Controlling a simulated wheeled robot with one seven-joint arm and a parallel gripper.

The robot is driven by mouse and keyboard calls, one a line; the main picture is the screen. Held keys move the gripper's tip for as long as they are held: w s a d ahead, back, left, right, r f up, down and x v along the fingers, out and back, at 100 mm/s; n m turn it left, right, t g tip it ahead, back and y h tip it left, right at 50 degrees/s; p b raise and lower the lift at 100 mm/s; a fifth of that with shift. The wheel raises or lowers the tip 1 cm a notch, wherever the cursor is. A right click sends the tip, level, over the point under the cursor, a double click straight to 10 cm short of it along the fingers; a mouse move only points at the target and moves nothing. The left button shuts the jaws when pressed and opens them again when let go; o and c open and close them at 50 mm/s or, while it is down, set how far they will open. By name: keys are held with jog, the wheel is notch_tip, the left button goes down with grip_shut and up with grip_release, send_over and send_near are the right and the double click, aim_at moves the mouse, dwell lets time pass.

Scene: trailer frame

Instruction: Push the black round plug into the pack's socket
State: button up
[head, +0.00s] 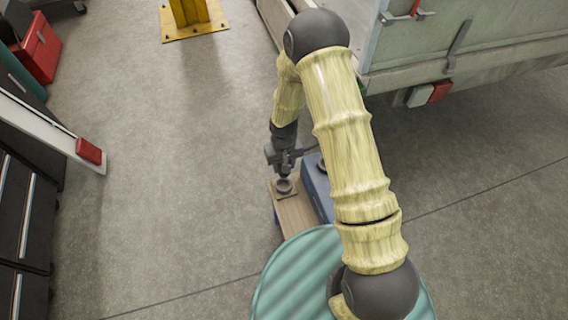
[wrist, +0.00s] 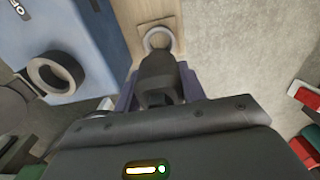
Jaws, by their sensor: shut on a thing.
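My gripper (head: 284,171) is shut on the black round plug (wrist: 158,72). In the wrist view the plug sits between the two dark fingers, its end pointing at a grey ring (wrist: 149,37) on a wooden board (wrist: 128,12). I cannot tell whether the plug touches that ring. The blue pack (wrist: 75,30) lies left of the plug in the wrist view, with "OF" lettering partly visible. A grey ring-shaped socket (wrist: 33,76) is on the pack, apart from the plug. In the head view the pack (head: 312,188) is right of the gripper, partly hidden by my arm.
The wooden board (head: 295,214) is beside the pack. A round teal ribbed top (head: 290,280) is in front. The trailer (head: 480,55) stands at upper right, a yellow post base (head: 195,30) at the back, dark drawers (head: 22,220) at left.

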jog(key=w+d+r+m, duration=0.1)
jog(key=w+d+r, duration=0.1)
jog(key=d+r, duration=0.3)
jog(key=w+d+r+m, duration=0.2)
jog(key=d+r, duration=0.3)
jog(key=d, duration=0.3)
jog(key=shift+w+d, duration=0.25)
jog(key=shift+f, duration=0.1)
